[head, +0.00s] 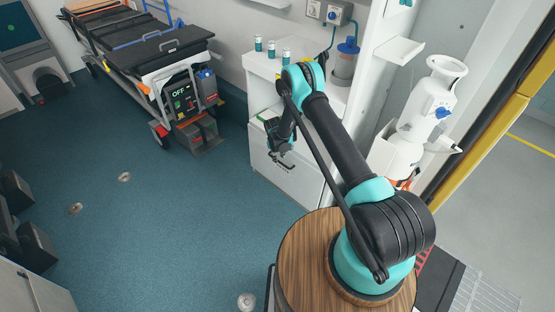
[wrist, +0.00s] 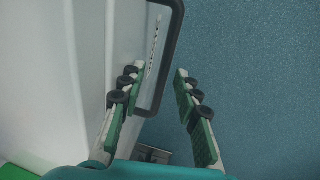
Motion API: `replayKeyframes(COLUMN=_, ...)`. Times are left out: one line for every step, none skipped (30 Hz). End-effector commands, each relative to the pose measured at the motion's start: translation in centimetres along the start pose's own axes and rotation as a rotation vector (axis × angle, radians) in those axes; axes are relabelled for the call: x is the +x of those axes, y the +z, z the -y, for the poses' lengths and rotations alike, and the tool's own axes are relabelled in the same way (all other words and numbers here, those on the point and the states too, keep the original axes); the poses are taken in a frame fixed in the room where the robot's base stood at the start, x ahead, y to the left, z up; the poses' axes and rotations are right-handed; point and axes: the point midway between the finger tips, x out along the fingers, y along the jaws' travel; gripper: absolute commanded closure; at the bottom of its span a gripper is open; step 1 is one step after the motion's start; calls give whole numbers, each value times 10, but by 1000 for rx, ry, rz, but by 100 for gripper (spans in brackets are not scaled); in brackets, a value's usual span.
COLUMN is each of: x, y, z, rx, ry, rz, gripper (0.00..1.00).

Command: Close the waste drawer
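The waste drawer (head: 300,184) is the white front panel low on the white cabinet, with a dark bar handle near its upper part. How far the drawer stands out is hard to tell, as my arm hides part of its top. My gripper (head: 281,156) is at the drawer front, by the handle. In the wrist view my gripper (wrist: 155,92) is open, its two green-padded fingers apart. The dark handle (wrist: 172,50) runs between the fingers, closer to the left one. The white drawer front (wrist: 95,60) fills the left side there.
Several small vials (head: 271,48) stand on the cabinet top. A stretcher (head: 150,50) with an equipment box is at the upper left. A white canister (head: 425,105) stands right of the cabinet. The blue floor (head: 190,220) before the drawer is mostly clear.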

Motion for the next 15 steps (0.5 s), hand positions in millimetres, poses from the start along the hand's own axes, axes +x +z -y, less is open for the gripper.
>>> replayKeyframes(x=-8, y=0, z=0, rx=-1, ry=0, rz=0, gripper=68)
replayKeyframes(x=-12, y=0, z=0, rx=-1, ry=0, rz=0, gripper=68)
replayKeyframes(x=-19, y=0, z=0, rx=-1, ry=0, rz=0, gripper=68)
replayKeyframes(x=-25, y=0, z=0, rx=-1, ry=0, rz=0, gripper=68)
replayKeyframes(x=-31, y=0, z=0, rx=-1, ry=0, rz=0, gripper=68)
replayKeyframes(x=-39, y=0, z=0, rx=-1, ry=0, rz=0, gripper=68)
replayKeyframes(x=-45, y=0, z=0, rx=-1, ry=0, rz=0, gripper=68)
replayKeyframes(x=-51, y=0, z=0, rx=-1, ry=0, rz=1, gripper=68)
replayKeyframes(x=-58, y=0, z=0, rx=-1, ry=0, rz=1, gripper=68)
replayKeyframes(x=-64, y=0, z=0, rx=0, ry=0, rz=1, gripper=68)
replayKeyframes(x=-69, y=0, z=0, rx=0, ry=1, rz=1, gripper=68)
replayKeyframes(x=-76, y=0, z=0, rx=0, ry=1, rz=1, gripper=68)
replayKeyframes(x=-80, y=0, z=0, rx=0, ry=1, rz=1, gripper=68)
replayKeyframes(x=-85, y=0, z=0, rx=0, ry=1, rz=1, gripper=68)
replayKeyframes(x=-90, y=0, z=0, rx=0, ry=1, rz=1, gripper=68)
